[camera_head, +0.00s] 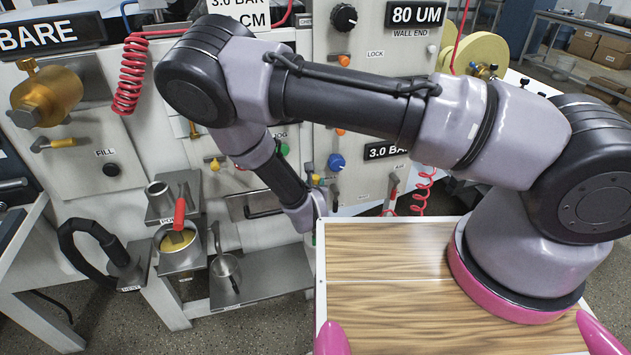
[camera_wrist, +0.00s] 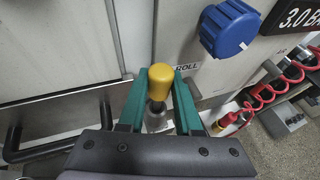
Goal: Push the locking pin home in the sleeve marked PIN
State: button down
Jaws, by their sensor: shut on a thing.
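A pin with a yellow rounded knob (camera_wrist: 160,82) and a metal shank shows in the middle of the wrist view. My gripper (camera_wrist: 161,98) has its green fingers on either side of the pin, shut on it. Below the knob, a metal collar or sleeve (camera_wrist: 156,119) partly shows between the fingers; how deep the pin sits in it I cannot tell. No PIN marking is readable. In the head view, my arm reaches down to the front of the machine panel, and the fingertips are hidden.
A blue knob (camera_wrist: 229,28) stands close at the upper right, with a red coiled hose (camera_wrist: 272,97) beyond. A dark bar handle (camera_wrist: 55,128) is at the left.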

jog(key=shift+f, duration=1.7)
jog(key=c, duration=0.5)
grip_release()
jog(key=v, duration=1.1)
jog(key=shift+d, duration=0.1)
jog(key=shift+w, duration=0.1)
